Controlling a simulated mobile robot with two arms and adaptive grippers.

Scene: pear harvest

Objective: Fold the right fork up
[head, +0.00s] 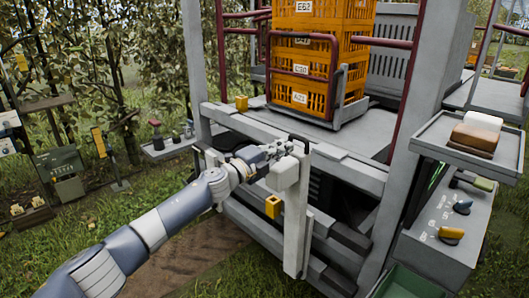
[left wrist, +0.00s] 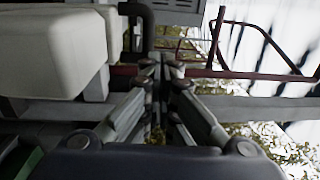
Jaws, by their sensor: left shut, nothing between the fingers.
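A light grey fork-like bar (head: 295,228) stands upright at the front of the grey platform. A pale block (head: 284,173) is at its upper part, and a black handle (head: 300,142) is at its top. I cannot be sure that this bar is the right fork. My left gripper (head: 286,149) is shut and empty, close to the handle and above the pale block. In the left wrist view, the shut fingers (left wrist: 164,68) are just right of the curved black handle (left wrist: 148,24), with the pale block (left wrist: 55,50) to the left. Contact cannot be told. My right gripper is not in view.
Orange crates (head: 318,60) are stacked on the platform (head: 348,140) behind a dark red frame. A yellow block (head: 272,207) is beside the bar. A side tray (head: 468,145) and a control panel (head: 440,235) are at right.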

